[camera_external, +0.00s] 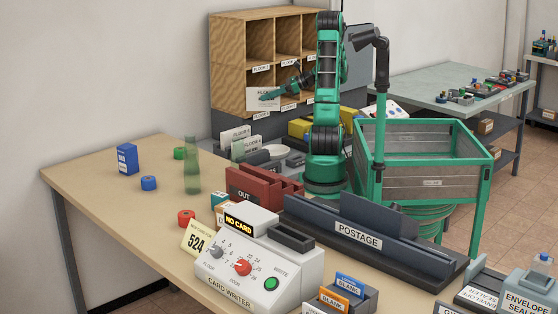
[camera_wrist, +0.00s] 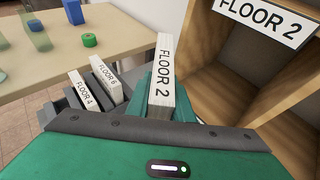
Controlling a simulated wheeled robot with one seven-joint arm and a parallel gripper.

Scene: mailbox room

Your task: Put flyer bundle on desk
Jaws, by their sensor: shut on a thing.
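My gripper (camera_external: 270,95) is shut on a white flyer bundle (camera_external: 253,103), raised in front of the wooden pigeonhole shelf. In the wrist view the bundle (camera_wrist: 162,60) stands upright between my gripper's teal fingers (camera_wrist: 160,100), its edge reading FLOOR 2. The desk is the long tan tabletop (camera_external: 100,190), lower and to the left of my gripper; its corner also shows in the wrist view (camera_wrist: 115,42). The bundle is clear of the desk.
The pigeonhole shelf (camera_external: 228,62) is close beside the bundle. Other bundles marked FLOOR 4 (camera_wrist: 85,95) and FLOOR 6 (camera_wrist: 106,78) stand in a dark rack. A blue box (camera_external: 127,159), tape rolls (camera_external: 148,183) and a translucent green bottle (camera_external: 192,165) stand on the desk. Its left front is bare.

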